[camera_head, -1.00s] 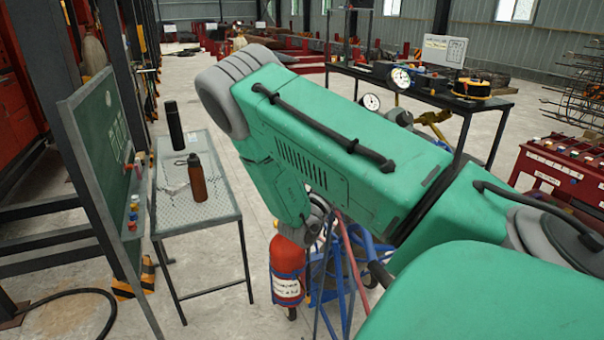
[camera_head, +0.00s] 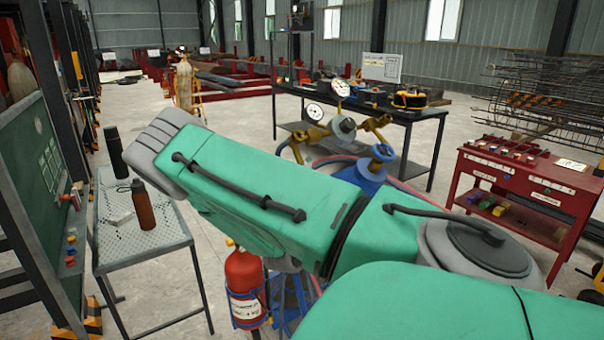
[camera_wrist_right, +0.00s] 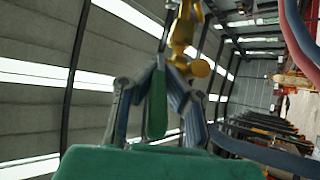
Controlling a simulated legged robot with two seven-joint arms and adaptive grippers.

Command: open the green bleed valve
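In the right wrist view, a green lever-like handle (camera_wrist_right: 157,104), apparently the bleed valve's, hangs below a yellow brass fitting (camera_wrist_right: 182,32). My right gripper (camera_wrist_right: 155,100) has its grey fingers spread, with the green handle between them in the picture; I see no clear contact. Whether the handle is fully between the fingers in depth I cannot tell. In the head view, my green arm covers the right gripper and the green handle. The brass valve assembly (camera_head: 318,133) with gauges (camera_head: 341,88) and a blue handwheel (camera_head: 382,153) shows just beyond my arm. My left gripper is not in view.
A red fire extinguisher (camera_head: 245,285) stands below my arm. A mesh table (camera_head: 150,245) with bottles is at left, beside a green board (camera_head: 35,190). A black table (camera_head: 425,113) stands behind the valves; a red cabinet (camera_head: 520,190) is at right. Hoses (camera_wrist_right: 300,45) run near the right wrist.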

